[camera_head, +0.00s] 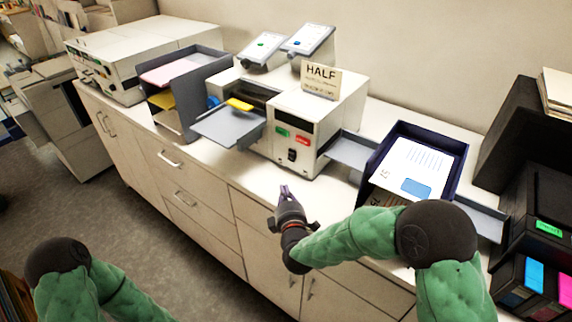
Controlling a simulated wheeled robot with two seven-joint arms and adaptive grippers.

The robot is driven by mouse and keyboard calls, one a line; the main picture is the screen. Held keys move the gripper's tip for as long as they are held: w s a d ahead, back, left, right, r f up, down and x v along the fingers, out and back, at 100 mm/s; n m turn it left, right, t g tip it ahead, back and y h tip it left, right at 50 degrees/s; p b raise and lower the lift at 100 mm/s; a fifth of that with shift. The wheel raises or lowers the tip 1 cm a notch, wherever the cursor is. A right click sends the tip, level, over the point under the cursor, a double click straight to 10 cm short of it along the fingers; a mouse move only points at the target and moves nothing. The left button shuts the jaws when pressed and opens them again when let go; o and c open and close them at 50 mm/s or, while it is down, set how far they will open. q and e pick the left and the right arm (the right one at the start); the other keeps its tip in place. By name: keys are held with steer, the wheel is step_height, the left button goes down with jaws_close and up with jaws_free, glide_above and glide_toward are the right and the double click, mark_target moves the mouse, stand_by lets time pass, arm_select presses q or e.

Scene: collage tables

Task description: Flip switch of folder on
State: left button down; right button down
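The folder (318,112) is a cream machine on the counter, with a tray on each side and a "HALF" sign on top. Its front has a green button (282,132), a red button (302,140) and a small black switch (292,155) below them. The switch's position is too small to tell. My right gripper (285,189) is in front of and below the switch, apart from the machine. Its fingers point toward the folder and look close together, with nothing held. My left arm shows at the lower left, but its gripper is out of view.
A navy tray (376,145) with printed sheets stands right of the folder. A grey paper rack (184,88) and another cream machine (140,45) stand left. Black boxes (525,215) with coloured labels are at the far right. The counter's front strip before the folder is clear.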

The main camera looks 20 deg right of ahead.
steer(key=b, duration=0.2)
glide_toward(292, 155)
steer(key=w+a, duration=0.1)
steer(key=w+a+f, duration=0.1)
steer(key=w+a, duration=0.1)
steer(key=w+a+f, duration=0.1)
steer(key=shift+w+a+f, duration=0.15)
steer(key=shift+w+f, duration=0.1)
steer(key=shift+w, duration=0.1)
steer(key=shift+w+d+f, duration=0.15)
steer(key=shift+w+d, duration=0.45)
steer(key=shift+d, duration=0.15)
steer(key=shift+w+d+f, duration=0.1)
steer(key=shift+w+d, duration=0.5)
steer(key=shift+d, duration=0.2)
steer(key=b, duration=0.1)
steer(key=f+b, duration=0.1)
steer(key=b, duration=0.1)
steer(key=shift+w+d+n+t, duration=0.25)
steer(key=shift+d+n+t, duration=0.1)
steer(key=shift+n+t, duration=0.05)
steer(key=shift+r, duration=0.25)
steer(key=shift+f, duration=0.1)
steer(key=shift+a+p, duration=0.1)
steer(key=shift+p, duration=0.2)
